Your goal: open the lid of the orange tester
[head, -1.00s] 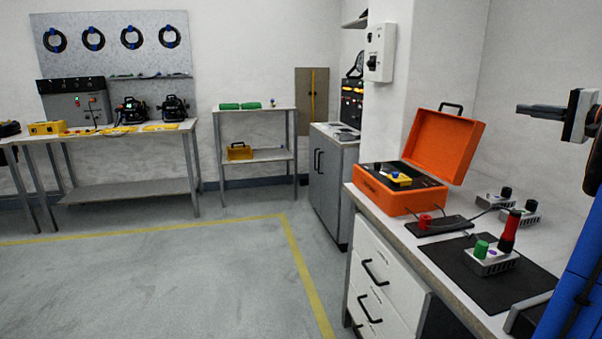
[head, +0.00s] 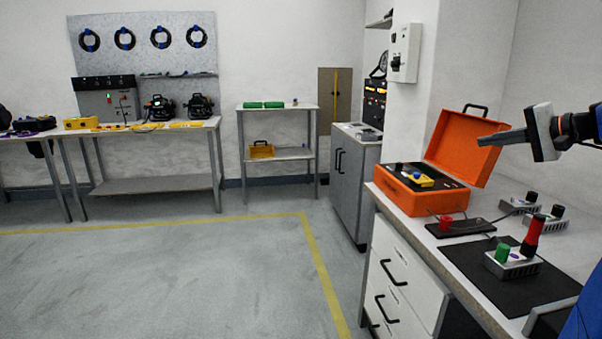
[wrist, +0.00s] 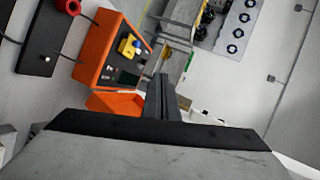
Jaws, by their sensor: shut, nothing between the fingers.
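The orange tester (head: 418,192) sits on the right-hand bench, its panel showing and a small yellow item with a blue top on it. Its orange lid (head: 462,146) stands raised, tilted back, with a black handle on its top edge. In the wrist view the tester (wrist: 99,52) is at upper left, and an orange part of it shows just left of the fingers. My gripper (head: 482,139) is shut and empty. In the head view its fingers point left in front of the lid's right part; I cannot tell whether they touch it.
On the bench, a black mat (head: 498,270) holds a grey box with a green knob and a red-and-black handle (head: 532,235). A black strip with a red button (head: 445,223) lies before the tester. A wall pillar with a switch box (head: 404,53) stands behind. The floor at left is clear.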

